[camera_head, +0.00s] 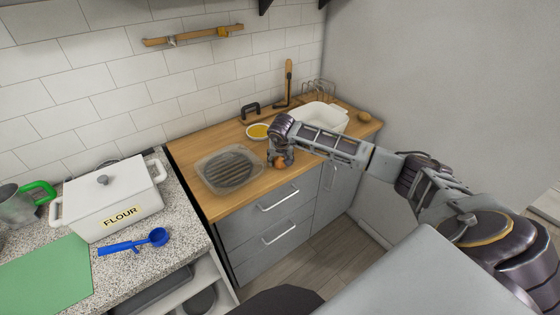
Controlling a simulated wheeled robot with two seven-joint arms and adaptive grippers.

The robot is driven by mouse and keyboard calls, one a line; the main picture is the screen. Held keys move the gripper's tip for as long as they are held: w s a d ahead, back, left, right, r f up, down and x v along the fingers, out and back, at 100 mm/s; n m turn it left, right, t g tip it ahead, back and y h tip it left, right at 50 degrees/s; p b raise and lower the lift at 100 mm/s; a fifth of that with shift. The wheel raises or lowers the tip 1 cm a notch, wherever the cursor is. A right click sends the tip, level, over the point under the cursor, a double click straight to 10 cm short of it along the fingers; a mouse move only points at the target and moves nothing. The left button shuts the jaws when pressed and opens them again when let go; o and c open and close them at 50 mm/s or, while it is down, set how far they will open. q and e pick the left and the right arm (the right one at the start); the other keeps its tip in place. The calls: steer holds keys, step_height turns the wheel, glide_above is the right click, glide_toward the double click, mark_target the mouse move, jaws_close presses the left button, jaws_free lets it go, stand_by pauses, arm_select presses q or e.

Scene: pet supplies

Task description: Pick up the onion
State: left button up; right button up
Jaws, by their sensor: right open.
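A small round orange-brown item (279,163), which looks like the onion, sits at the front edge of the wooden counter. My right gripper (281,158) is over it, pointing down, with the fingers around or beside it. The gripper is open, and it hides part of the item, so I cannot tell whether they touch. Another small brown roundish item (364,117) lies at the back right of the counter; it is too small to tell what it is. My left gripper is not in view.
A clear tray (205,177) with a dark ribbed inside lies left of my gripper. A bowl of yellow contents (258,132) and a white dish (322,115) stand behind it.

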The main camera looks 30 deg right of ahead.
steer(key=shift+w+d+f, duration=0.1)
steer(key=shift+w+f, duration=0.05)
steer(key=shift+f, duration=0.35)
steer(key=shift+c, duration=0.5)
steer(key=c, duration=0.6)
steer(key=shift+r, duration=0.1)
steer(key=shift+r+b, duration=0.8)
steer(key=shift+r, duration=4.15)
steer(key=shift+w+d+r, duration=0.1)
steer(key=shift+d, duration=0.05)
